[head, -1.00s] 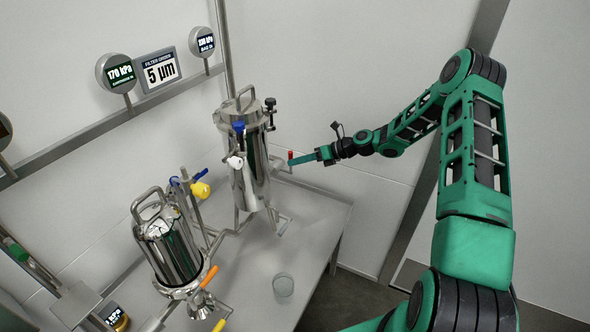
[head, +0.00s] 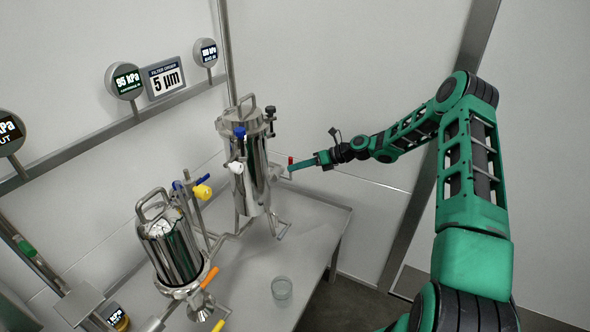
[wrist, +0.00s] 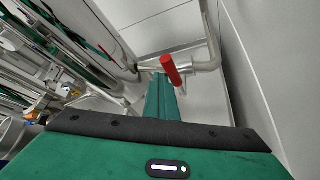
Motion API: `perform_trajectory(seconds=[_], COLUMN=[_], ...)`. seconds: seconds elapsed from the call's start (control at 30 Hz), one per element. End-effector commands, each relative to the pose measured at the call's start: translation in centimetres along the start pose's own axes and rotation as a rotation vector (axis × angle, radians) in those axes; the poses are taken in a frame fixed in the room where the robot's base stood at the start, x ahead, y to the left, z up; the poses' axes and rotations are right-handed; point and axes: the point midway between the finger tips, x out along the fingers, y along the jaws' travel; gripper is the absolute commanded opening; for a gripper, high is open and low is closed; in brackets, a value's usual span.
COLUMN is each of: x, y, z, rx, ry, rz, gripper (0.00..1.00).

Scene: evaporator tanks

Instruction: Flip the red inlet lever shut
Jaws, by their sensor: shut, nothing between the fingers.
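The red inlet lever (head: 290,161) stands up on a pipe at the right side of the rear steel tank (head: 249,178). In the wrist view the red lever (wrist: 172,70) shows large, just beyond the tips of my fingers, tilted on its steel pipe (wrist: 203,66). My gripper (head: 293,168) is shut and empty, its tips right at the lever's base; they also show in the wrist view (wrist: 164,88). I cannot tell whether the fingertips touch the lever.
A front tank (head: 168,250) stands on the bench with an orange handle (head: 209,277) and a yellow knob (head: 202,192) nearby. A glass beaker (head: 282,289) stands on the bench. Pressure gauges (head: 123,81) line the wall rail.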

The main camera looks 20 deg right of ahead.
Motion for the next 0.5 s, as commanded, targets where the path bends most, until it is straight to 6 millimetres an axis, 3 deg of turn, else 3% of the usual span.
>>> perform_trajectory(seconds=[0.03, 0.17, 0.4, 0.5], x=[-0.3, -0.1, 1.6, -0.7], y=[-0.6, 0.0, 3.5, 2.0], z=[1.1, 0.8, -1.1, -1.6], rx=[-0.012, -0.011, -0.007, -0.005], ry=[-0.021, -0.018, 0.002, 0.000], rz=[-0.019, -0.016, 0.005, 0.001], gripper=[0.00, 0.00, 0.00, 0.00])
